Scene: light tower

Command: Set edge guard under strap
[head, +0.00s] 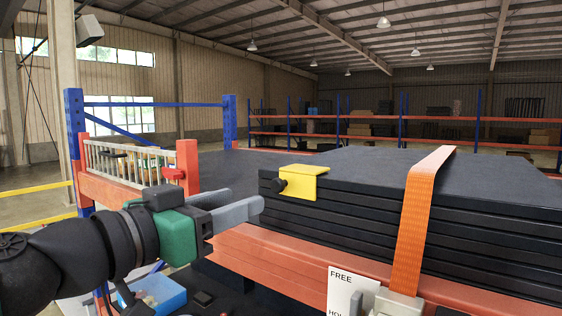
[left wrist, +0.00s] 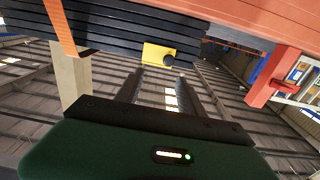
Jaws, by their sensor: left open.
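The yellow edge guard (head: 302,183) sits over the top left corner edge of the stack of dark sheets (head: 340,222), with a black knob on its side. It also shows in the left wrist view (left wrist: 156,54). The orange strap (head: 415,220) runs over the stack and down its front, to the right of the guard and apart from it. It shows at the left in the left wrist view (left wrist: 60,27). My left gripper (head: 246,202) is open and empty, a little left of and below the guard. Its fingers (left wrist: 158,77) point toward the guard. My right gripper is not in view.
An orange beam (head: 285,262) runs below the stack. A card marked FREE (head: 341,290) and a grey fitting (head: 393,301) are at the strap's lower end. An orange post (head: 188,165) and a white rack (head: 125,163) stand left. A blue bin (head: 155,294) is below.

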